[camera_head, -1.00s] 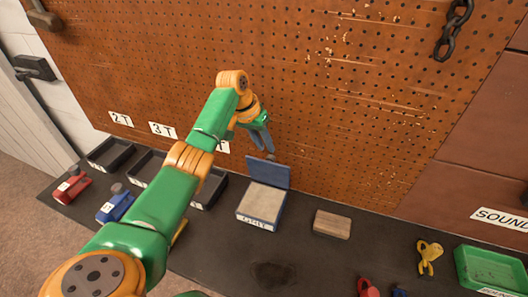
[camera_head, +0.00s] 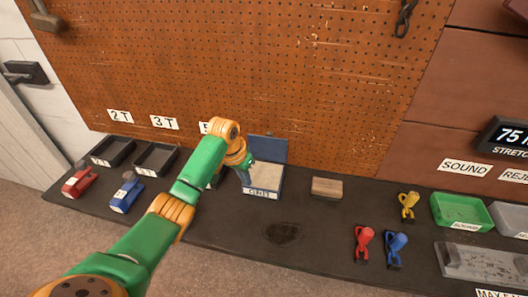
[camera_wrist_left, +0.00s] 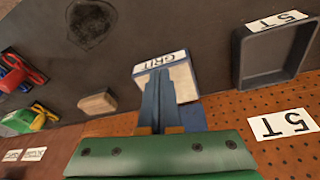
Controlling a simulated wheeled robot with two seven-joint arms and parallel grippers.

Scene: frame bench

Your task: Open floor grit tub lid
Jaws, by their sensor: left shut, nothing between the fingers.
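The grit tub (camera_head: 268,183) is a small box with a pale top surface and a GRIT label on its front. It stands on the dark bench against the pegboard. Its blue lid (camera_head: 268,148) stands up at the back edge, open. My left gripper (camera_head: 246,180) is shut and empty at the tub's left side, hiding part of it. In the left wrist view the blue fingers (camera_wrist_left: 158,85) are together in front of the tub (camera_wrist_left: 184,82), with part of the lid (camera_wrist_left: 193,117) beside them. Contact cannot be told. My right gripper is out of view.
A wooden block (camera_head: 327,187) lies right of the tub. More clamps (camera_head: 409,205) and a green tray (camera_head: 462,212) are at right. The bench front by the dark stain is clear.

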